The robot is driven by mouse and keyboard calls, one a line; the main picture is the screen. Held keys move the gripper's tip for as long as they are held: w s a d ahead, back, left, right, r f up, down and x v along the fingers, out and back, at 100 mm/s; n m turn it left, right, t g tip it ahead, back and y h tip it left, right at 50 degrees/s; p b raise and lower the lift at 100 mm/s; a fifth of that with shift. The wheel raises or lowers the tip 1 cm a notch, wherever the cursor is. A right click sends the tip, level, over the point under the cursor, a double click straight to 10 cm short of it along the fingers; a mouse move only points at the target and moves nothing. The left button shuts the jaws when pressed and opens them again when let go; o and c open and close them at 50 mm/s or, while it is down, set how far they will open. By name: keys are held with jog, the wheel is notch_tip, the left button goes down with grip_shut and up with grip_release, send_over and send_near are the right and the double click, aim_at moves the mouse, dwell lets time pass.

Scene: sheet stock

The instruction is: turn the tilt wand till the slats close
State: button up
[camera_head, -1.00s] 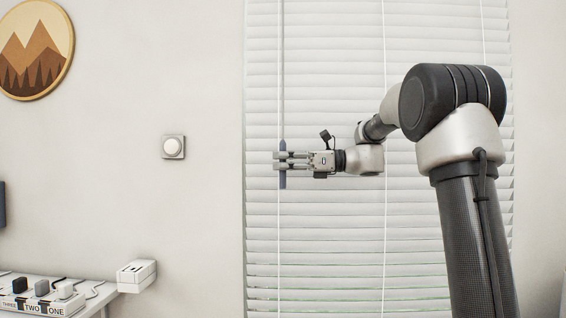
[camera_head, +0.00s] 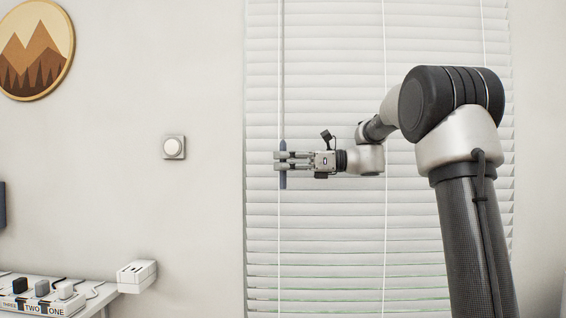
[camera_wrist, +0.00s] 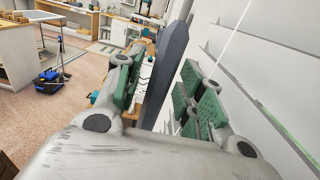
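The tilt wand is a thin rod with a thick dark blue-grey handle (camera_head: 283,181) hanging upright at the left of the window blind (camera_head: 330,225). My gripper (camera_head: 281,161) reaches in from the right at the handle's height. In the wrist view the handle (camera_wrist: 170,65) runs between the green pads of my gripper (camera_wrist: 162,95). Background shows between the left pad and the handle, so my fingers look open around it. Contact on the right pad side is hard to judge. The slats lie nearly flat over one another higher up, with thin green gaps lower down.
A white round wall knob (camera_head: 174,147) is left of the blind. A white box (camera_head: 137,275) and a labelled power strip (camera_head: 42,303) are at the lower left. A round mountain plaque (camera_head: 36,50) hangs above. A blue floor cleaner (camera_wrist: 50,80) stands far off in the room.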

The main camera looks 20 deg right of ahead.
jog(key=v, duration=1.1)
jog(key=shift+s+d, duration=0.15)
jog(key=shift+d, duration=0.25)
